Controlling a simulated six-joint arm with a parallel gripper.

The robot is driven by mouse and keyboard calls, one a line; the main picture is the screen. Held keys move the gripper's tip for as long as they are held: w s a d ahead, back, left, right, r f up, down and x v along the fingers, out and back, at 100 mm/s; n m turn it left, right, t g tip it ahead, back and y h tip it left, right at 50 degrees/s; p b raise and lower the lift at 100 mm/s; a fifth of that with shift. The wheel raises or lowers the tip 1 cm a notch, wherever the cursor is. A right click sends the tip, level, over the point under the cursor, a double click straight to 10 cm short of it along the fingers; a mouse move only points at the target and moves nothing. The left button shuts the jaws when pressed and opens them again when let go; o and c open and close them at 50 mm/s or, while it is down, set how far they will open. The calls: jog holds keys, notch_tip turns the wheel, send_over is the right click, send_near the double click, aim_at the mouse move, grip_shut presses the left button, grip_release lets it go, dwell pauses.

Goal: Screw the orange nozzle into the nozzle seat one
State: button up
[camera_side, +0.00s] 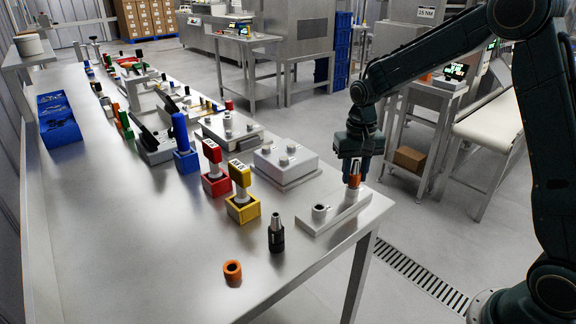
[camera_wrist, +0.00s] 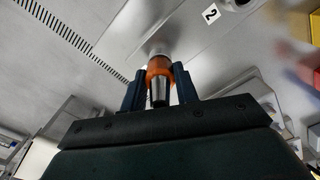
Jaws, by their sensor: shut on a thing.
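My gripper (camera_side: 356,160) points down over the right end of a pale seat plate (camera_side: 334,216) at the table's corner. It is shut on the orange nozzle (camera_side: 353,181), which stands upright over the seat there. In the wrist view, my gripper (camera_wrist: 160,88) has a dark finger on each side of the orange nozzle (camera_wrist: 160,68), whose metal tip points toward the camera. The nozzle's far end meets a pale round seat (camera_wrist: 157,48); how deep it sits cannot be told. The plate's other seat (camera_side: 320,210) is empty, and a "2" label (camera_wrist: 210,14) lies near it.
A black nozzle with a metal tip (camera_side: 276,236) stands left of the plate. Yellow (camera_side: 242,208), red (camera_side: 215,183) and blue (camera_side: 186,160) blocks and a grey box (camera_side: 286,162) stand behind. The table's left front is clear.

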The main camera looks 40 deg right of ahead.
jog(key=shift+f, duration=0.15)
jog(key=o, duration=1.4)
jog(key=shift+r, duration=3.6)
notch_tip(320, 180, up, 14)
jog(key=shift+f, duration=0.1)
